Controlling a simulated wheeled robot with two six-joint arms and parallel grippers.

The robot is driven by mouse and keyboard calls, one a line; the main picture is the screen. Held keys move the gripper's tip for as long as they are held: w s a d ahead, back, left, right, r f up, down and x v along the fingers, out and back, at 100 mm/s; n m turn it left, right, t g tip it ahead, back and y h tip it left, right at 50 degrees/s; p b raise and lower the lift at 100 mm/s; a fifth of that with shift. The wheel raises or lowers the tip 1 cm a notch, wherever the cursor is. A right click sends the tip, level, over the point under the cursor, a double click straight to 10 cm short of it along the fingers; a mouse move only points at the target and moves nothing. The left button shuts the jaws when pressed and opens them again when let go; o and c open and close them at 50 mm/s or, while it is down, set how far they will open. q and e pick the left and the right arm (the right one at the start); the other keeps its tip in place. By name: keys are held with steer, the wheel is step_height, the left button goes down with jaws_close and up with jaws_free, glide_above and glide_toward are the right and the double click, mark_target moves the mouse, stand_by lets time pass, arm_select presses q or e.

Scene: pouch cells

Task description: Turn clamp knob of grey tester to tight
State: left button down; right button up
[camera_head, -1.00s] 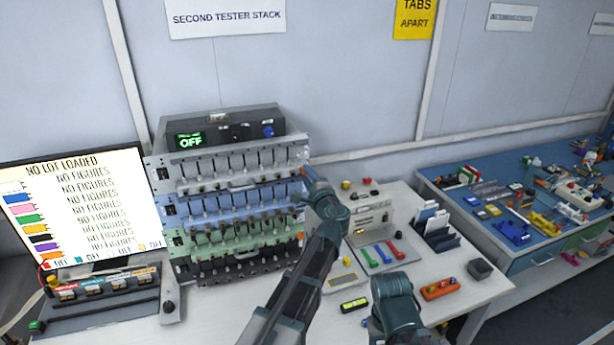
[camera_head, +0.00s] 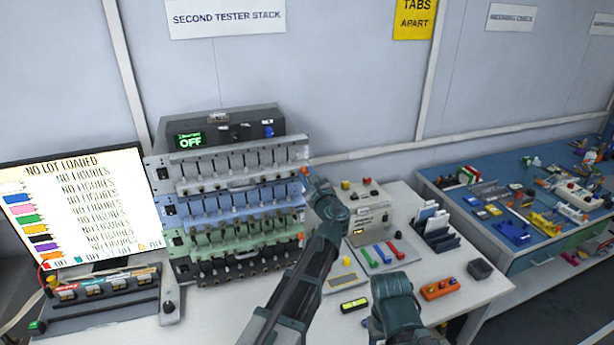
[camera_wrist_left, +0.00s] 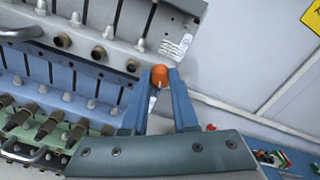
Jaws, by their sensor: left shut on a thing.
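The grey tester (camera_head: 240,158) is the top unit of a stack, with a row of levers and clamps along its front. Its orange clamp knob (camera_wrist_left: 160,74) is at the right end of the grey panel, seen in the left wrist view. My left gripper (camera_wrist_left: 160,80) is shut on this knob, one blue finger on each side. In the head view my left gripper (camera_head: 305,174) is at the right end of the stack, and its wrist hides part of that edge. I cannot make out the knob's turn angle. My right gripper does not show.
Blue (camera_head: 235,199) and green (camera_head: 235,236) testers lie below the grey one, with a black one (camera_head: 245,263) at the bottom. A control box (camera_head: 225,128) reading OFF sits on top. A monitor (camera_head: 75,208) stands left; a small instrument (camera_head: 372,215) stands right of my wrist.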

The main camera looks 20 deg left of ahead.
arm_select(q)
steer(key=shift+m, duration=0.6)
steer(key=c, duration=0.7)
jaws_free()
steer(key=v, duration=1.4)
steer(key=shift+a+f, duration=0.1)
